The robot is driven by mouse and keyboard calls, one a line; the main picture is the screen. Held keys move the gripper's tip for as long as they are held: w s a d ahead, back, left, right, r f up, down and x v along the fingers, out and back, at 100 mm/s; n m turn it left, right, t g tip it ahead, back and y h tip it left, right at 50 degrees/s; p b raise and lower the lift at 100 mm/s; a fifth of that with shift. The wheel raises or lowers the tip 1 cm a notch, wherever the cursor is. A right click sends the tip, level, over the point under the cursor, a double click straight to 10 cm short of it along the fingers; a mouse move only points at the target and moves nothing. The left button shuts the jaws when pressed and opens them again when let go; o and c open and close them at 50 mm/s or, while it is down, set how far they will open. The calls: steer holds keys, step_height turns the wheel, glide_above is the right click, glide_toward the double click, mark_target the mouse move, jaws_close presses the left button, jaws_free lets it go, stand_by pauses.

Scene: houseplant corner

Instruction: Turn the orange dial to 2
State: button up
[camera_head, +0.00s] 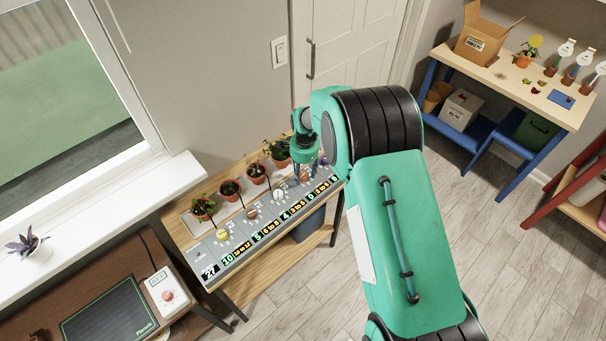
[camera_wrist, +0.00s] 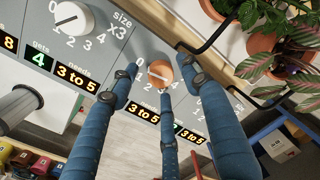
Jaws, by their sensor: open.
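The orange dial (camera_wrist: 159,72) sits on the grey panel in the wrist view, with figures 0 to 4 printed around it. It has a pale mark, but the exact figure it points to is too small to read surely. My gripper (camera_wrist: 158,88) has its blue fingers spread around the dial, with a gap on either side and no clear contact. In the head view my gripper (camera_head: 304,172) hangs over the far right part of the panel (camera_head: 240,240) and hides most of the dial there.
A white dial (camera_wrist: 73,17) lies left of the orange one in the wrist view. A yellow dial (camera_head: 222,234) and a brownish dial (camera_head: 252,213) are farther left on the panel. Potted plants (camera_head: 230,187) line its back edge. Leafy plants and pots (camera_wrist: 263,45) are close on the right.

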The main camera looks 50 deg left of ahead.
steer(key=shift+f, duration=0.35)
steer(key=c, duration=1.1)
